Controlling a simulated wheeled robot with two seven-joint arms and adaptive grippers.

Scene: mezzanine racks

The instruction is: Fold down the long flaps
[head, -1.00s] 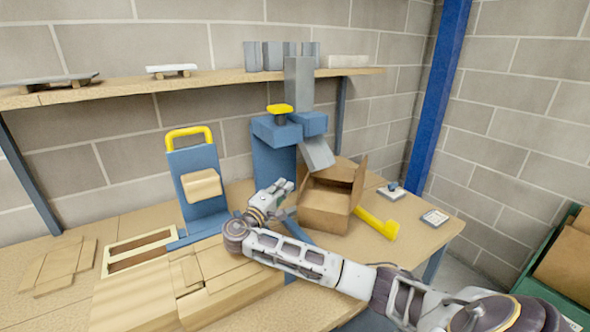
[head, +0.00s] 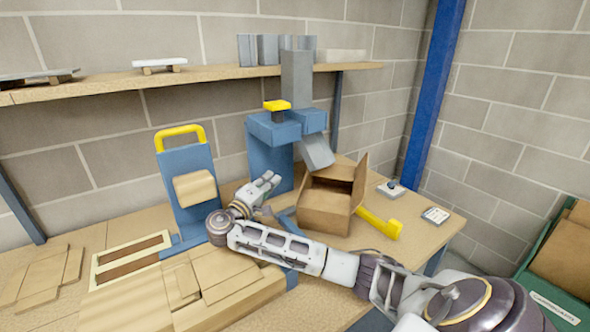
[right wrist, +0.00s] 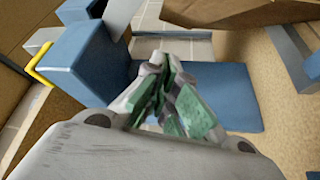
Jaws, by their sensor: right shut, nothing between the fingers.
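The brown cardboard box (head: 325,210) stands on the bench with its top at least partly open. One flap (head: 359,182) stands up at its right side. I cannot tell clearly how the flaps at the back and left lie. My right gripper (head: 272,181) is to the left of the box, apart from it, with its fingers pointing up and right. The right wrist view shows its green-padded fingers (right wrist: 178,103) shut and empty. Brown cardboard (right wrist: 215,14) crosses the top of that view, beyond the fingers. My left gripper is not in view.
A blue press-like stand (head: 270,155) rises behind the gripper. A blue holder with a yellow handle (head: 187,185) stands to the left. A yellow tool (head: 380,224) lies right of the box. Flat cardboard pieces (head: 225,270) cover the front left bench. A green bin (head: 548,290) is at right.

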